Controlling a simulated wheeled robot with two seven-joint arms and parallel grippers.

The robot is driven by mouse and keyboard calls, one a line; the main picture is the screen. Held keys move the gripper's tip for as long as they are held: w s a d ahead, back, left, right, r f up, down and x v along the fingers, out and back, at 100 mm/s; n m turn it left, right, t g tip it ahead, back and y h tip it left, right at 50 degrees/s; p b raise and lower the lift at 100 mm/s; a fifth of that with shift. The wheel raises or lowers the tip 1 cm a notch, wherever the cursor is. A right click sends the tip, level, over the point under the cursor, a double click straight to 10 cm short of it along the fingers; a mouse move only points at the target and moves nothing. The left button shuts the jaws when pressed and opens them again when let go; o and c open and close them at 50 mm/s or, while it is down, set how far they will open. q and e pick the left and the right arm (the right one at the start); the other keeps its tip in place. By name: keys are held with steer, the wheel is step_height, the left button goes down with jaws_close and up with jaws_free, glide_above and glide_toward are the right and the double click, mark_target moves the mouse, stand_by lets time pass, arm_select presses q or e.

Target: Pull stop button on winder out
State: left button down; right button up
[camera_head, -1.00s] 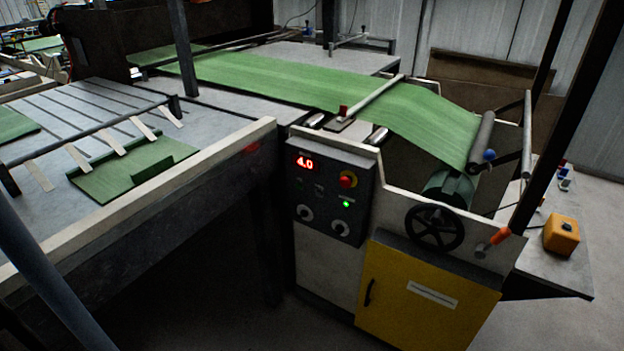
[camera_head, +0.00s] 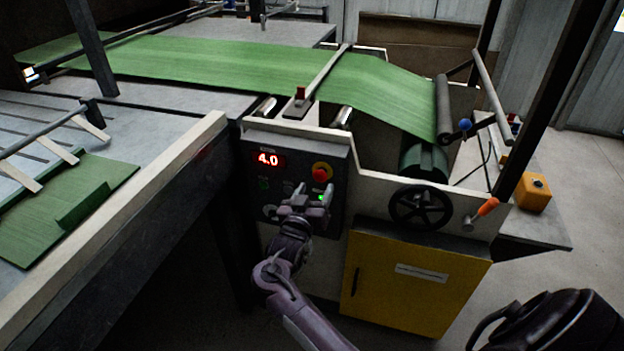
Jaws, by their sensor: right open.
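The stop button (camera_head: 321,174) is a red mushroom knob on a yellow round base, at the upper right of the winder's dark control panel (camera_head: 262,181). My right gripper (camera_head: 313,192) is in front of the panel, with its fingers just below the button in the picture. It is open and nothing shows between its fingers. I cannot tell how far it is from the panel face. It covers part of the panel's lower half, including the knobs there. The panel display reads 4.0 in red, and a green light shows beside the fingers. My left gripper is not in view.
A yellow cabinet door (camera_head: 412,285) is below and right of the panel. A black handwheel (camera_head: 420,207) and an orange-gripped handle (camera_head: 482,213) stick out to the right. Green web (camera_head: 230,66) runs over the machine. A pale table rail (camera_head: 120,222) lies left.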

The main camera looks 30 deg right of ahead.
mark_target(319, 179)
steer(key=shift+x, duration=2.2)
steer(key=shift+w+a+f, duration=0.1)
steer(key=shift+a, duration=0.05)
jaws_close()
steer(key=shift+s+a+p, duration=0.3)
steer(key=shift+a+p, duration=0.05)
steer(key=shift+p, duration=0.3)
steer(key=shift+f, duration=0.15)
jaws_free()
